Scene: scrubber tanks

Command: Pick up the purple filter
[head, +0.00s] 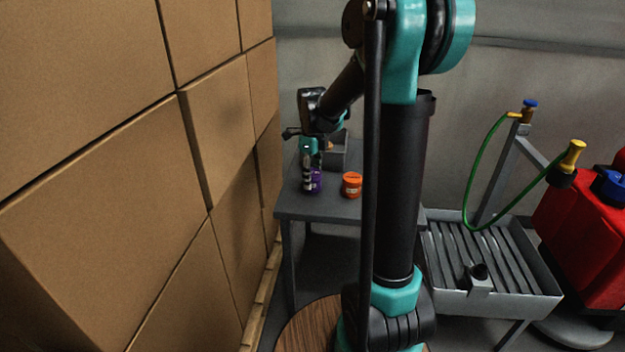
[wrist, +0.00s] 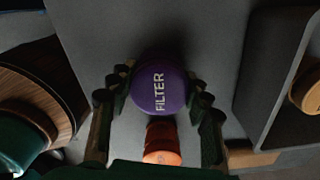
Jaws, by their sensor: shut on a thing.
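The purple filter (head: 314,183) is near the left end of the grey table in the head view. In the wrist view the purple filter (wrist: 159,88) shows its round face with the word FILTER, between the two fingers. My gripper (wrist: 158,98) is shut on it, with a finger against each side. In the head view my gripper (head: 311,172) comes down on the filter from above and partly covers it. Whether the filter touches the table top is hard to tell.
An orange jar (head: 352,185) stands right of the filter on the grey table (head: 330,208); an orange item (wrist: 161,143) also shows below the filter in the wrist view. A grey bin (head: 335,158) is behind. Stacked cardboard boxes (head: 110,170) rise close on the left.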

